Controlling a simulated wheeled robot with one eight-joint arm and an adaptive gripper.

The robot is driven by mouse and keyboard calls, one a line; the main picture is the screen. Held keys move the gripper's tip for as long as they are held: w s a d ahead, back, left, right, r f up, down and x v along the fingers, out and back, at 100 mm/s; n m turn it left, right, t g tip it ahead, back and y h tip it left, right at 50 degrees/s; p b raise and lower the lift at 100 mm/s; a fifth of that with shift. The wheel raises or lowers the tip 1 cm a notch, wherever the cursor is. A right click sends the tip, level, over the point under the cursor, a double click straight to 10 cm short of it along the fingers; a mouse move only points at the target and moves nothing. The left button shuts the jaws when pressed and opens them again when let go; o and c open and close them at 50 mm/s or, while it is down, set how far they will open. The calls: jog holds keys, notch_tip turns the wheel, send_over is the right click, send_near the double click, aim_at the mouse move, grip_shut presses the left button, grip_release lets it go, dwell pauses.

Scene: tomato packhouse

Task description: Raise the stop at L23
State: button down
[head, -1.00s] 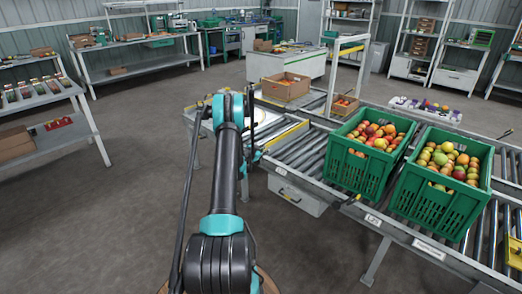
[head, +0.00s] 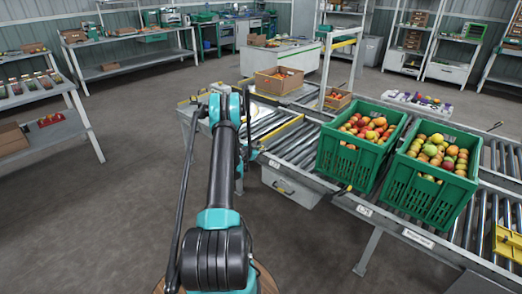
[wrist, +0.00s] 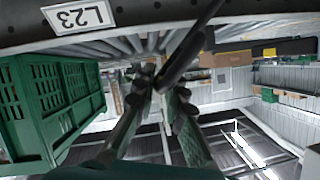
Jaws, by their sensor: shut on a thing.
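The label L23 (wrist: 78,17) shows upside down on the dark conveyor rail in the wrist view, and a small white label (head: 364,210) is on the rail's side in the head view. A dark lever (wrist: 188,55) reaches down from the rail edge in the wrist view, its thick end between my fingers. In the head view the gripper is hidden behind my arm. I cannot tell whether the stop is up or down.
Two green crates of tomatoes (head: 341,157) (head: 405,192) stand on the roller conveyor (head: 292,143); one green crate (wrist: 40,95) is close beside my gripper. A drawer-like box (head: 290,187) hangs under the conveyor. Cardboard boxes (head: 283,84) stand farther back. The floor at left is open.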

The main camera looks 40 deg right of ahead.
jog(key=c, duration=1.6)
grip_release()
jog(key=shift+s+d+f, duration=0.2)
jog(key=shift+w+a+r, duration=0.1)
jog(key=shift+a, duration=0.05)
jog(key=shift+a+r, duration=0.1)
jog(key=shift+a, duration=0.2)
jog(key=v, duration=1.1)
